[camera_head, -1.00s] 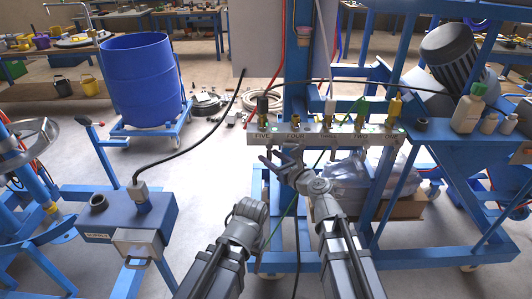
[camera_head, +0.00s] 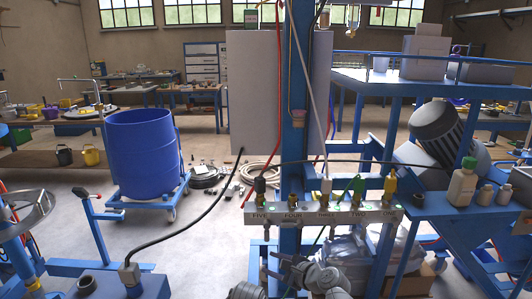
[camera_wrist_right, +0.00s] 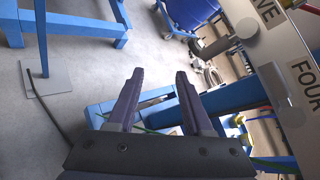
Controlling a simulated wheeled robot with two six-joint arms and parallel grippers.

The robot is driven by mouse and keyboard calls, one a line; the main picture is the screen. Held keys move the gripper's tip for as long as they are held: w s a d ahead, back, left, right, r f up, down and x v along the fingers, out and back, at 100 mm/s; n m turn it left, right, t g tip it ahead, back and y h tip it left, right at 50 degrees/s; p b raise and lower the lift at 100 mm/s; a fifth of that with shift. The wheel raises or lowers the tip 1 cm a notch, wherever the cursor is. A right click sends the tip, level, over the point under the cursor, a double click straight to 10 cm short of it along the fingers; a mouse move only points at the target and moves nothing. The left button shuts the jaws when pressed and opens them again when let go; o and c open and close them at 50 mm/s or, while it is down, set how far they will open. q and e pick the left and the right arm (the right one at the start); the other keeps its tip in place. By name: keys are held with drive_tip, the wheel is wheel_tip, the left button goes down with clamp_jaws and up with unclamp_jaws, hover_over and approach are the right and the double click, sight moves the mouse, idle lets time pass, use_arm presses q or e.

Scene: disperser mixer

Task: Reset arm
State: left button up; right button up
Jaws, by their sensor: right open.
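My right gripper (camera_head: 268,268) is at the bottom centre of the head view, just below the labelled valve strip (camera_head: 320,214). In the right wrist view its two dark fingers (camera_wrist_right: 159,76) stand apart with nothing between them. The strip carries labels from FIVE to ONE; FIVE and FOUR also show at the right of the wrist view (camera_wrist_right: 285,80). A rounded grey part of my left arm (camera_head: 247,291) shows at the bottom edge of the head view. Its fingers are not seen.
A blue post (camera_head: 293,130) and grey panel (camera_head: 255,95) rise behind the strip. A blue drum (camera_head: 143,155) stands on a wheeled base at left. A white bottle (camera_head: 462,185) stands on the blue frame at right. Open floor (camera_head: 205,240) lies between drum and strip.

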drive_tip(key=s+d+f+n+g+h, duration=0.9)
drive_tip(key=s+d+f+n, duration=0.45)
drive_tip(key=n, duration=0.75)
drive_tip(key=s+a+n+g, duration=0.1)
drive_tip(key=s+a+n, duration=0.3)
drive_tip(key=a, duration=0.6)
wheel_tip(320, 180, up, 14)
drive_tip(key=s+p, duration=0.1)
drive_tip(key=p, duration=1.2)
drive_tip(key=shift+s+m+h, duration=0.3)
drive_tip(key=shift+m+h, duration=0.1)
